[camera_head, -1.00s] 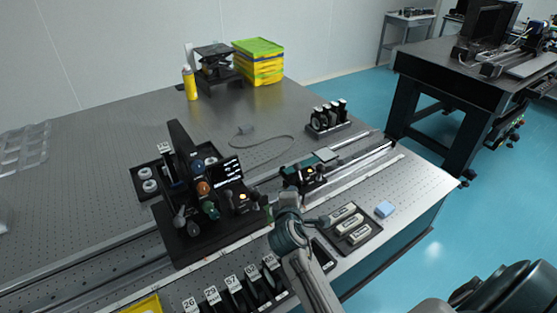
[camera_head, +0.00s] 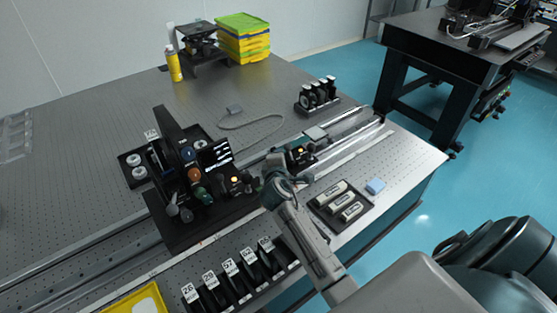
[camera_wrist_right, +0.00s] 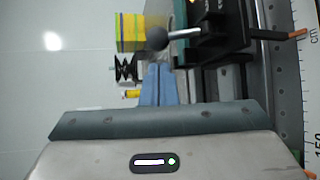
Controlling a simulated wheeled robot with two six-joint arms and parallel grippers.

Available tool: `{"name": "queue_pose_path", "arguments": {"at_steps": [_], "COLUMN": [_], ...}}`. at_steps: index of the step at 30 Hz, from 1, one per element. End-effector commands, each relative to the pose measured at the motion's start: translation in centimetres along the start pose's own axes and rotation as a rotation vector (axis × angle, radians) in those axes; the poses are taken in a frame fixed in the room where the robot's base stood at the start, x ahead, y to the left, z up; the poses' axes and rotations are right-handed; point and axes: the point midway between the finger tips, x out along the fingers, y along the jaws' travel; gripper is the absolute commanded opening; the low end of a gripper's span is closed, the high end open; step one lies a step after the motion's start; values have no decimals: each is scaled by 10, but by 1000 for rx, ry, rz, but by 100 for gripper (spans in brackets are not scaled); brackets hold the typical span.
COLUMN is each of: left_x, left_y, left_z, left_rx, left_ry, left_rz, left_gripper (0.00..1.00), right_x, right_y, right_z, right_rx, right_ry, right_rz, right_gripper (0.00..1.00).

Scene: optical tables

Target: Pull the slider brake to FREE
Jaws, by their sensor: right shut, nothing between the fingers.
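The slider carriage (camera_head: 300,155) sits on the rail at the right part of the optical table. In the right wrist view a metal lever with a black ball knob (camera_wrist_right: 157,39) sticks out leftward from a dark block (camera_wrist_right: 215,35); it looks like the brake lever. My right gripper (camera_wrist_right: 160,68) is shut and empty, its blue fingers pointing at the knob. The knob appears just beyond the fingertips; I cannot tell whether they touch. In the head view my right wrist (camera_head: 277,182) is beside the carriage and its fingertips are hard to make out. No FREE mark is readable. My left gripper is not in view.
A black instrument with coloured knobs (camera_head: 195,185) stands just left of my wrist. Numbered holders (camera_head: 240,275) line the front edge. A lens rack (camera_head: 316,97) stands behind the rail.

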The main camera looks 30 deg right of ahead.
Motion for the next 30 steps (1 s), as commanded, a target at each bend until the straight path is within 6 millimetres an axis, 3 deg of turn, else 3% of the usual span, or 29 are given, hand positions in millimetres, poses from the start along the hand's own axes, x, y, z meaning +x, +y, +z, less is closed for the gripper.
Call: {"name": "queue_pose_path", "arguments": {"at_steps": [3, 9, 22, 30], "left_x": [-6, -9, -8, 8], "left_y": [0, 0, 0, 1], "left_z": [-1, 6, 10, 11], "left_rx": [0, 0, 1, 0], "left_ry": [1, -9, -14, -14], "left_rz": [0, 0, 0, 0], "left_gripper": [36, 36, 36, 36], "right_x": [19, 35, 37, 36], "right_y": [2, 0, -1, -2], "right_z": [1, 0, 0, 1], "right_rx": [-2, -1, 2, 31], "right_ry": [-1, 0, 0, 0], "right_rz": [0, 0, 2, 39], "right_gripper": [0, 0, 0, 0]}}
